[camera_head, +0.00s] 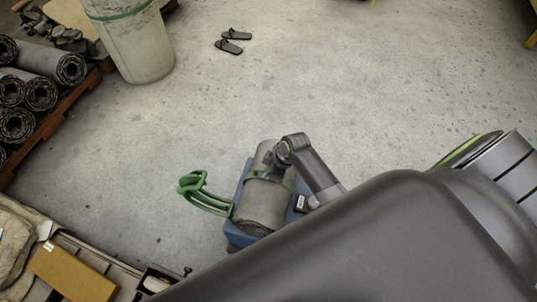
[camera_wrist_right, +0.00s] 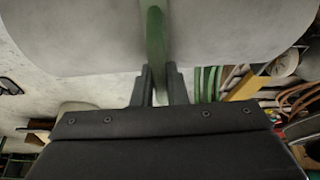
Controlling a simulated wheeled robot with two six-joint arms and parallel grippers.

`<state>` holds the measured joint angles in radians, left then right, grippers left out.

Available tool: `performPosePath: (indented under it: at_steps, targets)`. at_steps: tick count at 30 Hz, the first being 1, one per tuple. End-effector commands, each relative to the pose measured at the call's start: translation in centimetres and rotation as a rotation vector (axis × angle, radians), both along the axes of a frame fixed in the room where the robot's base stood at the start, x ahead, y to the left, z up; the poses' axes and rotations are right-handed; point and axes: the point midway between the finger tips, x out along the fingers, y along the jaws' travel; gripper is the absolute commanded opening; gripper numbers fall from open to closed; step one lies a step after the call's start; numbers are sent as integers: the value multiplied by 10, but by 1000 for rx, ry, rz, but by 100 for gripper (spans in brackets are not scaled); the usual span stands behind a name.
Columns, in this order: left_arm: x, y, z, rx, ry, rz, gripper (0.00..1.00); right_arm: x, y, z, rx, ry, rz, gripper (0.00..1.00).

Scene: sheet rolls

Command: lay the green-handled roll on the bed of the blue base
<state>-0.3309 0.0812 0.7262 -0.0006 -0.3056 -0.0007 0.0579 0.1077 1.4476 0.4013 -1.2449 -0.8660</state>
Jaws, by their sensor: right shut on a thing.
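The green-handled roll (camera_head: 262,205) is a grey cylinder with a green strap (camera_head: 270,180). My right gripper (camera_head: 272,164) is at the roll's upper part. In the right wrist view its fingers (camera_wrist_right: 158,88) are shut on a green band (camera_wrist_right: 156,40), with the grey roll (camera_wrist_right: 80,35) close beyond. My left gripper is not in view.
A pallet (camera_head: 50,125) with several dark rolls stands at the left, beside a pale bin (camera_head: 135,45). A yellow-brown box (camera_head: 72,275) lies at the lower left. Black sandals (camera_head: 232,41) lie on the open floor. My dark arm covers the lower right.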

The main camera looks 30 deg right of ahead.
Motion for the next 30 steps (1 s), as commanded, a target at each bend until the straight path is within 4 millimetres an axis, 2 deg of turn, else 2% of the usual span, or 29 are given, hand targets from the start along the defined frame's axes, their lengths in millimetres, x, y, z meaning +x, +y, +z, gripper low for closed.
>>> performPosePath:
  at_steps: [1, 15, 16, 20, 30]
  targets:
    - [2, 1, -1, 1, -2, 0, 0, 5, 1, -1, 3, -14, 1, 0]
    - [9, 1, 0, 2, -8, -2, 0, 5, 1, -7, 3, -15, 1, 0]
    - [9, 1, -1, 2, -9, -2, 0, 1, 0, -11, 0, -3, 0, 16]
    - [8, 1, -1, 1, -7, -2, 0, 1, 0, -11, 0, -3, 0, 33]
    - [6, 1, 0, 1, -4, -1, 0, 0, 0, -8, 0, -3, 0, 34]
